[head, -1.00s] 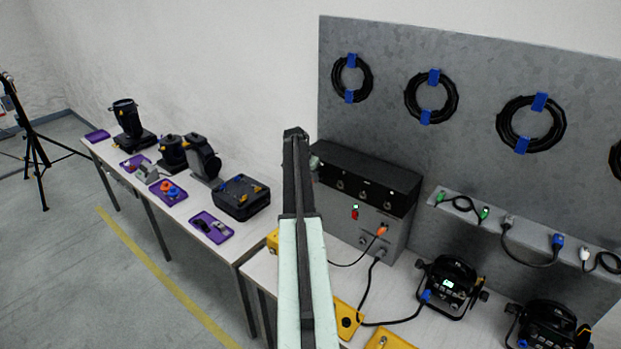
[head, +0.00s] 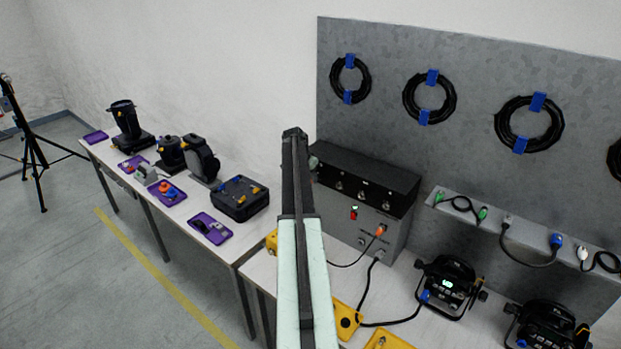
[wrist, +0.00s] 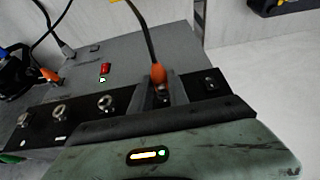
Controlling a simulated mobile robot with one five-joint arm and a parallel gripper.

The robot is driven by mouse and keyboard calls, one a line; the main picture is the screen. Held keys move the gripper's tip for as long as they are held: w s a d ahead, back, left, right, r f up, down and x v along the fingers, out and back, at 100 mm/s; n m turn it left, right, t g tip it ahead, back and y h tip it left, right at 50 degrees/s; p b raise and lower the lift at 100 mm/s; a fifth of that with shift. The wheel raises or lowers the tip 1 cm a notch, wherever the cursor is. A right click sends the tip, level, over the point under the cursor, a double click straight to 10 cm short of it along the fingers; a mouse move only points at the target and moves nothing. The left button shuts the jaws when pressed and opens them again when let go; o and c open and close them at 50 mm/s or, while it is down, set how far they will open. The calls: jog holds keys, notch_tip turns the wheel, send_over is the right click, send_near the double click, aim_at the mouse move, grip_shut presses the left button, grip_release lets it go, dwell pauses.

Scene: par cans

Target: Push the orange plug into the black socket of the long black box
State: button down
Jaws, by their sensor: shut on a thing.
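The long black box (head: 365,180) sits atop a grey cabinet, with a row of round metal sockets on its front. In the wrist view the black socket strip (wrist: 84,110) crosses the picture. My gripper (wrist: 161,94) is shut on an orange plug (wrist: 159,74) with a dark cable rising from it. The plug is right at the black strip, its lower end between my fingers. I cannot tell whether it is in a socket or just in front. In the head view my arm hides the held plug and the fingers.
Another orange plug (head: 380,230) sits in the grey cabinet (head: 355,228), its cable hanging down. Yellow plates (head: 346,318) and black lamps (head: 452,285) stand on the bench. A cable shelf (head: 520,232) runs at right. A table with purple trays (head: 211,228) is at left.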

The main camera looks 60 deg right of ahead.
jog(key=shift+d, duration=0.7)
dwell(0.5)
jog(key=c, duration=1.2)
grip_release()
jog(key=p+v, duration=0.7)
jog(key=v, duration=0.1)
jog(key=shift+d+f, duration=0.1)
jog(key=shift+f, duration=0.05)
